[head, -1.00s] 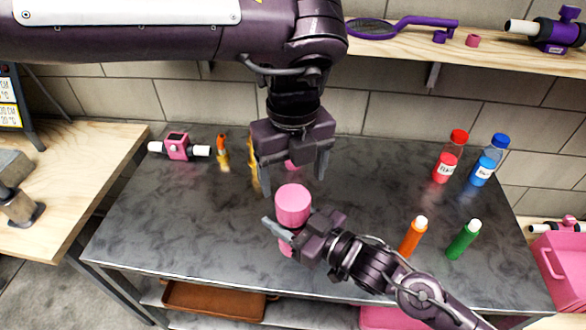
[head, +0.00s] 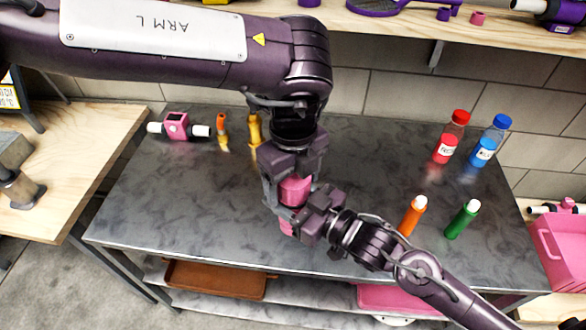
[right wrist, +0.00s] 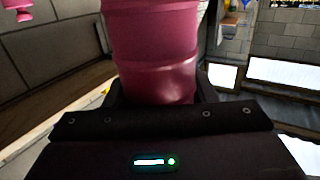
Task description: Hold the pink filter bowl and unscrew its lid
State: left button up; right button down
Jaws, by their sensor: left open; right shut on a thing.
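The pink filter bowl (head: 288,228) stands at the middle of the grey table, mostly hidden by my grippers. Its pink upper part (head: 295,190), where the lid would be, shows between the fingers of my left gripper (head: 290,193). That gripper points down from above and is open, with its fingers on either side of the top; contact cannot be told. My right gripper (head: 292,214) comes in from the right and is shut on the bowl lower down. The right wrist view shows the ribbed pink bowl (right wrist: 155,50) between its fingers.
Red (head: 450,137) and blue (head: 490,142) bottles, an orange tube (head: 412,216) and a green tube (head: 462,219) stand at right. The table's left part is clear.

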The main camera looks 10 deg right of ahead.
pick_arm(q)
jog(key=shift+c, duration=0.3)
jog(key=c, duration=0.9)
jog(key=n, duration=0.5)
jog(key=shift+d, duration=0.1)
jog(key=shift+c, duration=0.2)
jog(key=n, duration=0.4)
jog(key=shift+n, duration=0.3)
jog(key=o, duration=1.1)
jog(key=shift+r, duration=0.1)
